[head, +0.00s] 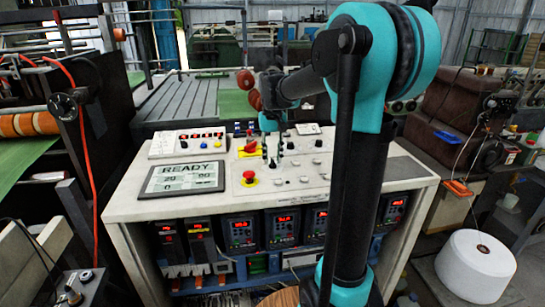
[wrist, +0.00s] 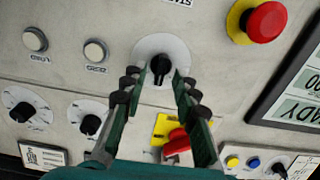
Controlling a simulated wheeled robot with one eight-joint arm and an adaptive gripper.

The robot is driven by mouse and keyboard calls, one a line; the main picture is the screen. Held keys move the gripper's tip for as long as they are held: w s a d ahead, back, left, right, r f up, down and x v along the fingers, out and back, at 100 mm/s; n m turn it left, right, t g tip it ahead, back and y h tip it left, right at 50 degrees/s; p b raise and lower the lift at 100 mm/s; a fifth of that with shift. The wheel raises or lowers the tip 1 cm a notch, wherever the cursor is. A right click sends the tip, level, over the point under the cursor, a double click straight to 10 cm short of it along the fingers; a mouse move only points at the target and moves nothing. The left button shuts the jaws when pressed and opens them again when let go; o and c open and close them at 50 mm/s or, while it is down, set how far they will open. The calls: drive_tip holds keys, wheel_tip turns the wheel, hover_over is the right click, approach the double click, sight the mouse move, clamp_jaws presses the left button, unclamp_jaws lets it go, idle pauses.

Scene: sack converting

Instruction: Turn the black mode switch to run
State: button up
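The black mode switch (wrist: 160,66) sits on a pale round plate on the control panel, near the top middle of the wrist view. Its grip lies roughly along the picture's vertical; its position labels cannot be read. My gripper (wrist: 158,78) is open, with one finger on each side of the switch and a visible gap to it. In the head view my gripper (head: 272,160) points down at the panel (head: 225,203), and I cannot make out the switch clearly behind the fingers.
A red emergency stop button (wrist: 266,22) and a red and yellow rotary switch (wrist: 177,142) are close by. Two white buttons (wrist: 95,51) and black knobs (wrist: 90,124) lie to the left. A display reading READY (head: 187,177) stands left on the panel.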

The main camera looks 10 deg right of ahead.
drive_tip(key=shift+f, duration=0.15)
drive_tip(key=shift+c, duration=0.2)
clamp_jaws()
drive_tip(key=shift+m, duration=0.4)
drive_tip(key=m, duration=0.3)
drive_tip(key=shift+d+m, duration=0.1)
drive_tip(key=shift+m, duration=0.2)
drive_tip(key=shift+d+m, duration=0.1)
drive_tip(key=shift+m, duration=2.1)
